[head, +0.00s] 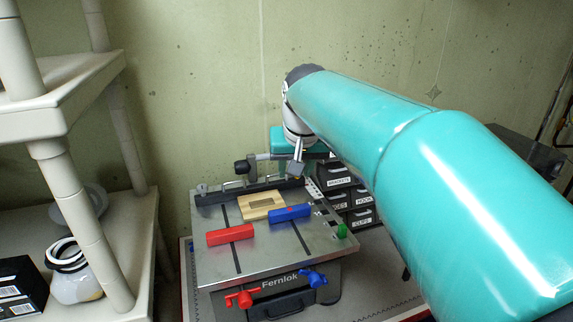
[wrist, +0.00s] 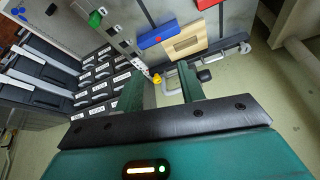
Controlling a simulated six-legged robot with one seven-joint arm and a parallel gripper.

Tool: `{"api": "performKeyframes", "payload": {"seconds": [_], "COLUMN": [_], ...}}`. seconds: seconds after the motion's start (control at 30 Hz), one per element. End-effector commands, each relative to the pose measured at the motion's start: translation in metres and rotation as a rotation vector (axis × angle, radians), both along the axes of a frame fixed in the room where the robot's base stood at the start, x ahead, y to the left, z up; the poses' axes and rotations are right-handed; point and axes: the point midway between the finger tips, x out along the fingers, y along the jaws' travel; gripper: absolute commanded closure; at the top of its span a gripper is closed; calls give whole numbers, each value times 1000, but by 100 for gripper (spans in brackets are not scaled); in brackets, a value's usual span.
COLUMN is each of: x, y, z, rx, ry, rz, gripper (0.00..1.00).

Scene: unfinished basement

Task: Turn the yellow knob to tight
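The yellow knob (wrist: 157,78) is small and shows in the wrist view at the edge of the machine table, near a grey bent bar. In the picture it appears between the tips of my gripper (wrist: 160,72), whose two green fingers are apart with nothing seen held. I cannot tell how far beyond the fingertips the knob lies, or how it is turned. In the head view my gripper (head: 297,170) points down at the back edge of the metal machine table (head: 265,245). The yellow knob cannot be made out there.
A red block (head: 230,234), a blue block (head: 291,213) and a wooden frame (head: 262,205) lie on the table. A green knob (head: 342,231) is at its right edge. Labelled drawers (head: 361,216) stand at right. A white shelf (head: 135,225) stands at left.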

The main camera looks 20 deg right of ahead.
Motion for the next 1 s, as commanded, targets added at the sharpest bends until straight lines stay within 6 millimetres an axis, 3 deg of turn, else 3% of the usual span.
{"api": "performKeyframes", "payload": {"seconds": [0.2, 0.53, 0.7, 1.0], "x": [68, 156, 180, 191], "y": [-25, -62, -72, -77], "z": [4, -10, -18, -38], "rx": [-1, -12, -17, -17], "ry": [20, 42, 47, 51], "rz": [-70, -170, -201, -205], "gripper": [61, 61, 61, 61]}}
